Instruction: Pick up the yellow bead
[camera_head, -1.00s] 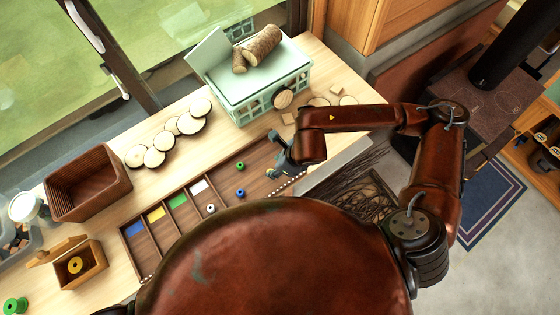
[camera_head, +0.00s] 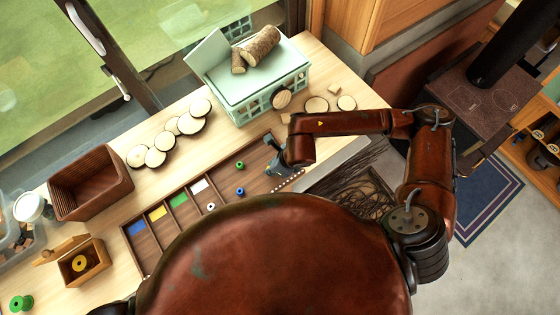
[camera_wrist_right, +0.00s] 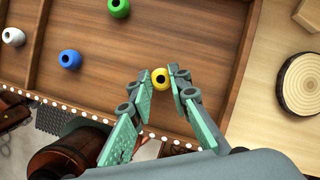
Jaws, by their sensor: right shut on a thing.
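The yellow bead (camera_wrist_right: 182,76) sits between the fingertips of my right gripper (camera_wrist_right: 172,84) in the right wrist view, at the tray's right part. The right gripper (camera_head: 270,155) is shut on it; in the head view the gripper hides the bead. The wooden tray (camera_head: 225,172) holds a green bead (camera_head: 239,165), a blue bead (camera_head: 240,191) and a white bead (camera_head: 211,206). The right wrist view also shows the green (camera_wrist_right: 118,8), blue (camera_wrist_right: 70,59) and white (camera_wrist_right: 13,37) beads, apart from the gripper. My left gripper is not in view.
The tray has compartments with blue, yellow, green and white patches at left. A mint crate (camera_head: 262,85) with logs stands behind it. Wood slices (camera_head: 168,138) lie behind the tray, and a brown basket (camera_head: 92,183) and small wooden box (camera_head: 84,263) stand at left.

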